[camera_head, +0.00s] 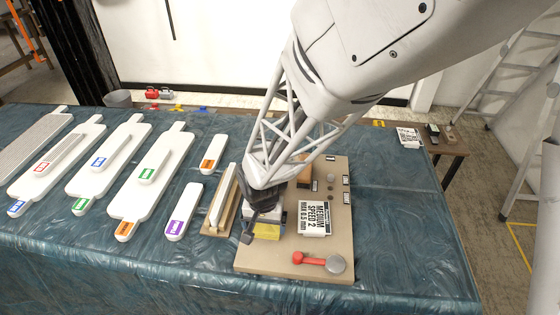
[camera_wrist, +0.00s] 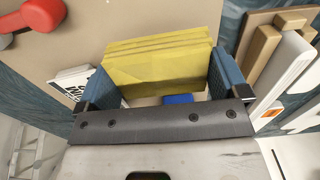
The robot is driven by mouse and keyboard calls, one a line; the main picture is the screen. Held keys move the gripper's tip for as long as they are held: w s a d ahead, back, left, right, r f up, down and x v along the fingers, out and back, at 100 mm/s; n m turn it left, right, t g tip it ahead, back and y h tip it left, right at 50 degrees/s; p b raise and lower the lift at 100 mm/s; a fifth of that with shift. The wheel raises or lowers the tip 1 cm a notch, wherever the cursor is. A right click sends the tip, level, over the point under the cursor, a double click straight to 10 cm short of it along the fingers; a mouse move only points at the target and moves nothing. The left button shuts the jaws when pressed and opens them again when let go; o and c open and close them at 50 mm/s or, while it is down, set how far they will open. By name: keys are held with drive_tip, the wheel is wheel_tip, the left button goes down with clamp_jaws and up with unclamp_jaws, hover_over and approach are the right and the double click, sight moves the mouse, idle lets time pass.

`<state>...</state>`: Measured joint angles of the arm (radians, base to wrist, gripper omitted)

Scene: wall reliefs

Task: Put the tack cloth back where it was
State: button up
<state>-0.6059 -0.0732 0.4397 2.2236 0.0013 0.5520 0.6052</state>
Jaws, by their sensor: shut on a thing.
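The tack cloth (camera_wrist: 158,62) is a folded yellow stack of layers. In the wrist view it sits between the two blue finger pads of my gripper (camera_wrist: 163,82), which is shut on it. In the head view the yellow cloth (camera_head: 267,232) shows under my gripper (camera_head: 262,222), over the left part of the tan board (camera_head: 265,264). My gripper hides part of it there. I cannot tell whether the cloth touches the board. A small blue patch (camera_wrist: 178,99) shows beside the cloth, close to my gripper's palm.
On the board are a black-and-white sign card (camera_head: 314,218), a red-handled tool with a grey disc (camera_head: 335,264) and an orange-brown block (camera_head: 304,174). A wooden rack with a white strip (camera_head: 222,198) stands close left. White labelled boards (camera_head: 155,180) lie farther left.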

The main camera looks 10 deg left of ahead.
sight(265, 231)
drive_tip(key=shift+f, duration=1.75)
drive_tip(key=shift+f, duration=0.1)
drive_tip(key=o, duration=0.5)
drive_tip(key=shift+r, duration=6.1)
